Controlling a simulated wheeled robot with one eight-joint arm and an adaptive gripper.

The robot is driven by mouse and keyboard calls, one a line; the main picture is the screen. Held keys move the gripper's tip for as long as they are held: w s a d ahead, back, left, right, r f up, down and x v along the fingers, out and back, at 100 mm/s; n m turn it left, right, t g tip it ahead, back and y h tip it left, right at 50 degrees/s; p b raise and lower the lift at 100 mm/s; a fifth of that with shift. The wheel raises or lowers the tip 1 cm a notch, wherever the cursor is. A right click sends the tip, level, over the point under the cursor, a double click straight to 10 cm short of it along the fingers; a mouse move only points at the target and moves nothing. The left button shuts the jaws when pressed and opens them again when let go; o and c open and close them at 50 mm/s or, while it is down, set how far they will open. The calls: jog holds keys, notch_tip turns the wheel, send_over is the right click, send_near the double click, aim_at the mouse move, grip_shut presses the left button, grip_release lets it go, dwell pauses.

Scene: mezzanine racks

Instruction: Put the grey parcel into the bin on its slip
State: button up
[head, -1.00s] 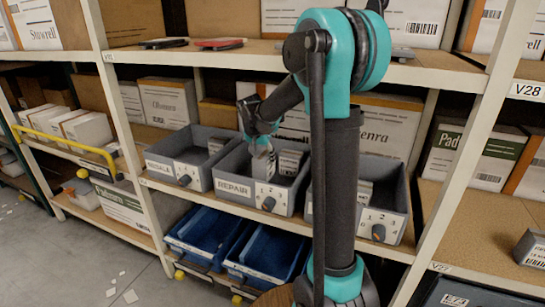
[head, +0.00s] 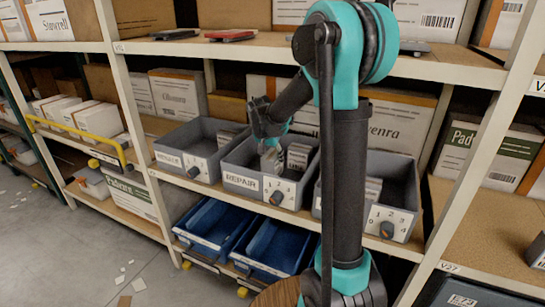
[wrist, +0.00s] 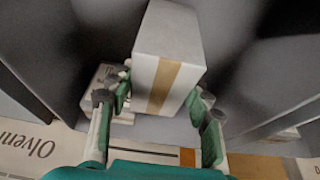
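The grey parcel (wrist: 168,60), a small pale box with a tan tape band, is between the two fingers of my gripper (wrist: 158,100) in the wrist view. The fingers appear to press on its sides. In the head view my gripper (head: 270,140) points down into the middle grey bin (head: 240,182), labelled REPAIR, with the parcel (head: 270,160) at or just inside its opening. Whether the parcel touches the bin floor is unclear. A left grey bin (head: 177,163) has a label hard to read. A right grey bin (head: 405,222) is partly hidden by my arm. No slip is readable.
Other small boxes (head: 298,157) sit in the REPAIR bin beside the parcel. Blue bins (head: 205,243) stand on the shelf below. The upper shelf (head: 200,48) overhangs the grey bins, and a rack post (head: 135,130) stands at left. Large cartons stand behind the bins.

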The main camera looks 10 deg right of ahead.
jog(key=o, duration=0.4)
jog(key=shift+r, duration=0.15)
jog(key=shift+r, duration=0.35)
jog(key=v, duration=0.7)
jog(key=shift+s+a+r, duration=0.1)
jog(key=shift+s+r, duration=0.05)
jog(key=shift+r, duration=0.2)
jog(key=shift+s, duration=0.1)
